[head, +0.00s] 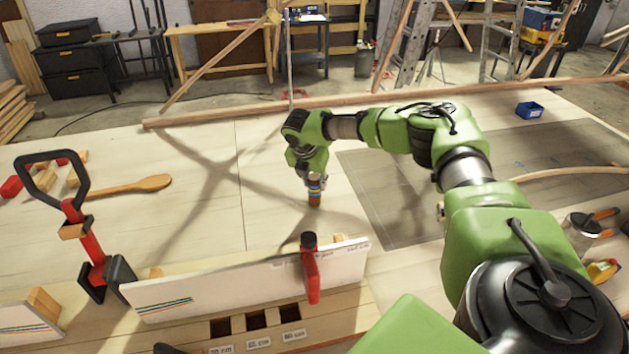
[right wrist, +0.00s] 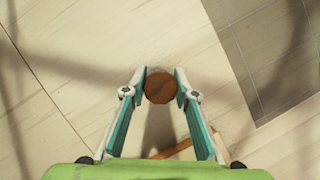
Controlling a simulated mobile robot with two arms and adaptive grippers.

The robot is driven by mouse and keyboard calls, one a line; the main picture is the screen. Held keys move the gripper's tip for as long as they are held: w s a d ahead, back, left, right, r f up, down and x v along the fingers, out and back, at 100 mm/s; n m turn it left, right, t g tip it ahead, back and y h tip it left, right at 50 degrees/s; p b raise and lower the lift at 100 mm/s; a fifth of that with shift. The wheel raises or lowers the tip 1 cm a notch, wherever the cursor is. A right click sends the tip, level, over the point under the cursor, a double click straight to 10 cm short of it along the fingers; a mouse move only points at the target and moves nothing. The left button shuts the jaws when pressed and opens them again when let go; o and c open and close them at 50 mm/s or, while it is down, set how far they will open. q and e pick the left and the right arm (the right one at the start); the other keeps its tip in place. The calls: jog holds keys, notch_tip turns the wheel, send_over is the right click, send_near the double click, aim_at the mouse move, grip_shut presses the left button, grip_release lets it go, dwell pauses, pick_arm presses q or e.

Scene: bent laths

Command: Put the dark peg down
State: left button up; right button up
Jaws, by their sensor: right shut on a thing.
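The dark peg (head: 315,190) is a short brown cylinder with blue and yellow bands near its top. My right gripper (head: 314,174) points down over the pale table and is shut on the peg, which hangs upright below it. In the right wrist view the round brown end of the peg (right wrist: 160,86) sits between the two fingertips of my right gripper (right wrist: 161,84). I cannot tell whether the peg's lower end touches the table. My left gripper is not in view.
A white board (head: 220,282) with a red clamp (head: 311,270) stands in front, by labelled slots (head: 257,320). A grey mat (head: 400,215) lies right of the peg. A small blue bin (head: 529,110) stands far right. Table around the peg is clear.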

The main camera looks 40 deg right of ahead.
jog(key=shift+f, duration=0.15)
jog(key=o, duration=1.1)
jog(key=shift+f, duration=0.15)
